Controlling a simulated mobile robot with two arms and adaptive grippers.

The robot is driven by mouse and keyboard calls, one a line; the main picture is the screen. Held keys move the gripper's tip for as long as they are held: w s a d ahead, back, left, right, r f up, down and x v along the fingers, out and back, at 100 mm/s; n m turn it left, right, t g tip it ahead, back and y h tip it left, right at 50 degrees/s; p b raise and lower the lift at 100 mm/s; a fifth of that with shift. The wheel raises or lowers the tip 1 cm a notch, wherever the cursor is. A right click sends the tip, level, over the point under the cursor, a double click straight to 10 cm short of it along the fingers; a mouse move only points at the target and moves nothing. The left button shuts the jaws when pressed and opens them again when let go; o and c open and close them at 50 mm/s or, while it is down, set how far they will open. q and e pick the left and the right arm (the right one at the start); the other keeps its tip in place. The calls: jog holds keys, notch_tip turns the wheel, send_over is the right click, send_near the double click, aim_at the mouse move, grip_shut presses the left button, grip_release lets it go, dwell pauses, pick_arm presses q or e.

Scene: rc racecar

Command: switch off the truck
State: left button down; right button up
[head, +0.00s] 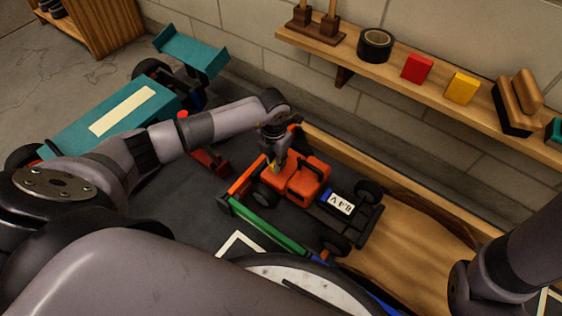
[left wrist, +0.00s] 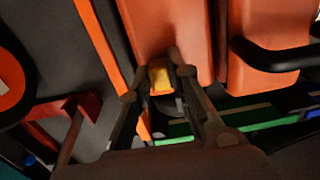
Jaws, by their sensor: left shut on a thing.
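The truck (head: 305,178) is a small orange vehicle with black wheels and a white battery label (head: 341,204), upright on the bench at the middle of the head view. My left gripper (head: 274,161) reaches down at its left end. In the left wrist view, the truck's orange body (left wrist: 165,22) fills the top. A small yellow piece (left wrist: 159,78) lies between the fingertips of my left gripper (left wrist: 163,66), against the orange body; the fingers are shut on it. Whether it is the truck's switch I cannot tell. My right gripper is out of view; only my right arm shows.
A teal racecar (head: 119,115) stands at the left beside my left arm. Green and orange bars (head: 262,226) run close to the truck. A wall shelf (head: 430,92) holds tape (head: 376,45), a red block (head: 417,68) and a yellow block (head: 462,88). Bare wood lies right of the truck.

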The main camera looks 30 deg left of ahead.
aim_at(274, 162)
pick_arm(q)
jog(key=shift+a, duration=0.2)
jog(key=c, duration=1.8)
grip_release()
jog(key=shift+o, duration=0.2)
notch_tip(274, 162, up, 12)
